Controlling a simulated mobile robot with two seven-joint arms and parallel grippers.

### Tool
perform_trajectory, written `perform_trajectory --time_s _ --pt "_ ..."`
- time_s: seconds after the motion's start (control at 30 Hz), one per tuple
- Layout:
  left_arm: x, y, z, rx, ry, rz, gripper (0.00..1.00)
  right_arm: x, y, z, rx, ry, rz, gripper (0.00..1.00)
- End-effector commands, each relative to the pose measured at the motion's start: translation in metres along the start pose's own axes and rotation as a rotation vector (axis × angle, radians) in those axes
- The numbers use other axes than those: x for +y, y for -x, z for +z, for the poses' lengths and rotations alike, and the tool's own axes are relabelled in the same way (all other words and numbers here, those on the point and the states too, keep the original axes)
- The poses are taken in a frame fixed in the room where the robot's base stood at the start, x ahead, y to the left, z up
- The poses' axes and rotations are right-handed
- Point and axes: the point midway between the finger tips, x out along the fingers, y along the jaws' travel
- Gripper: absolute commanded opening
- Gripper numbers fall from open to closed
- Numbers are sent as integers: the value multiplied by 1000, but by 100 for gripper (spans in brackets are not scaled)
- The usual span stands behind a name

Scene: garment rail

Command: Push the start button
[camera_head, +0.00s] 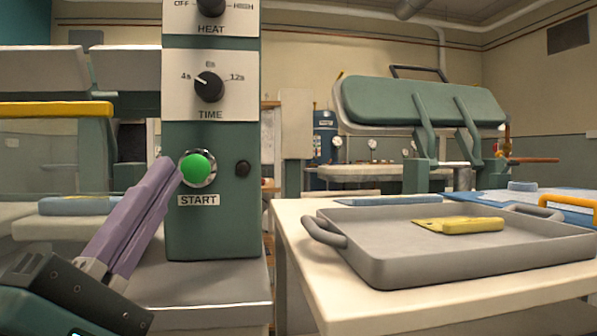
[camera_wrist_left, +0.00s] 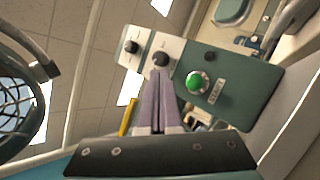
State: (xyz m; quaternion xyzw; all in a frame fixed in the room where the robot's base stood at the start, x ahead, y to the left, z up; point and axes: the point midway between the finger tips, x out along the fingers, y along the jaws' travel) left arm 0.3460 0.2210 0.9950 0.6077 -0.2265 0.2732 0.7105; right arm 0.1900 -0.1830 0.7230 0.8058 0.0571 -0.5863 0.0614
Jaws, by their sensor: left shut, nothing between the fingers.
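The green start button (camera_head: 196,170) sits in a silver ring on the teal control panel (camera_head: 212,225), above a START label (camera_head: 198,200). My left gripper (camera_head: 168,170) has its purple fingers closed together and empty. In the head view its tips are just left of the button, overlapping the ring's left edge. In the left wrist view the button (camera_wrist_left: 196,82) shows fully to the right of the finger tips (camera_wrist_left: 157,76). I cannot tell whether the tips touch the panel. My right gripper is in neither view.
Above the button are a TIME knob (camera_head: 209,87) and a HEAT knob (camera_head: 211,5). A small black knob (camera_head: 242,168) is right of it. A grey tray (camera_head: 455,262) with a yellow item (camera_head: 458,226) stands on the table at the right. A green press (camera_head: 420,104) stands behind.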

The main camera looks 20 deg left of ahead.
Motion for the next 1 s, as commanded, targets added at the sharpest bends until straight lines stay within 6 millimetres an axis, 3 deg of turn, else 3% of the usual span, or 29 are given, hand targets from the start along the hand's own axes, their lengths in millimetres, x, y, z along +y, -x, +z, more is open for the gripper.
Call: perform_trajectory --time_s 0.63,1.0 --pt "-39 -50 -38 -2 -2 2 0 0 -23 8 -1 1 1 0" --pt "-44 -61 -45 0 -1 -1 0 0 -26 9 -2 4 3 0"
